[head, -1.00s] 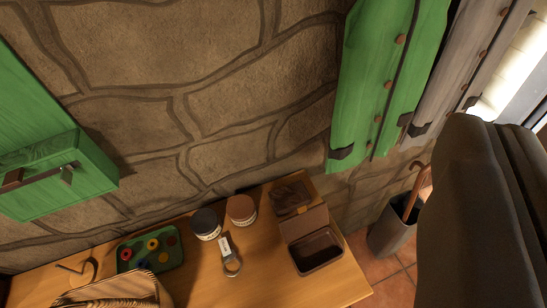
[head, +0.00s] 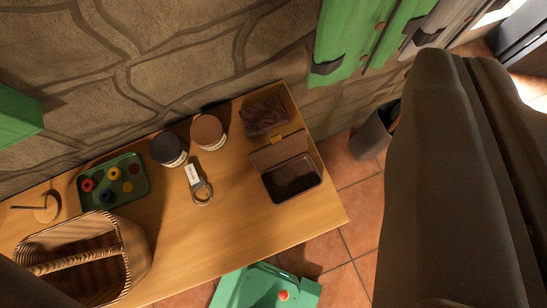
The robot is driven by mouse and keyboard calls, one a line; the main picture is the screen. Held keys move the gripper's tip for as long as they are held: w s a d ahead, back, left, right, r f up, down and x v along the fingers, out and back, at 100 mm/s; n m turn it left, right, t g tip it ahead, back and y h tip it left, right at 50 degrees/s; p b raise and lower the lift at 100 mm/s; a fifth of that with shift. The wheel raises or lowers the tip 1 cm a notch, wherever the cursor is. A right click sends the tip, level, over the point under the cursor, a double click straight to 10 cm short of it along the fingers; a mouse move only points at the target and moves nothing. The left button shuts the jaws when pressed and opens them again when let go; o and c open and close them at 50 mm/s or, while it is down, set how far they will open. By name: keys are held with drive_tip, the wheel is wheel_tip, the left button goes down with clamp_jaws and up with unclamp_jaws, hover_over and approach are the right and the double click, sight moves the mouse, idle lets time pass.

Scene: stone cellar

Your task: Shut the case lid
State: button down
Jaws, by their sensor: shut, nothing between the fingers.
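The case is a small brown box (head: 292,195) near the right end of the wooden table, with a dark, empty-looking inside. No fingertips show in this view, so my gripper is not seen near the case. A large dark brown part of my own arm fills the right side of the view, apart from the case in the picture.
A stone wall (head: 170,60) and green shutter (head: 365,35) stand behind.

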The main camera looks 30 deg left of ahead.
drive_tip(key=w+a+f+n+g+p, duration=0.3)
drive_tip(key=w+a+f+g, duration=0.2)
drive_tip(key=w+f, duration=0.45)
drive_tip(key=n+g+p, duration=0.4)
drive_tip(key=n+g, duration=0.1)
drive_tip(key=g, duration=0.2)
hover_over(279, 149)
drive_tip(key=w+a, duration=0.2)
wheel_tip(279, 149, down, 18)
wheel_tip(279, 149, down, 9)
drive_tip(key=shift+a, duration=0.25)
drive_tip(key=shift+w+r, duration=0.1)
drive_tip(key=shift+r, duration=0.05)
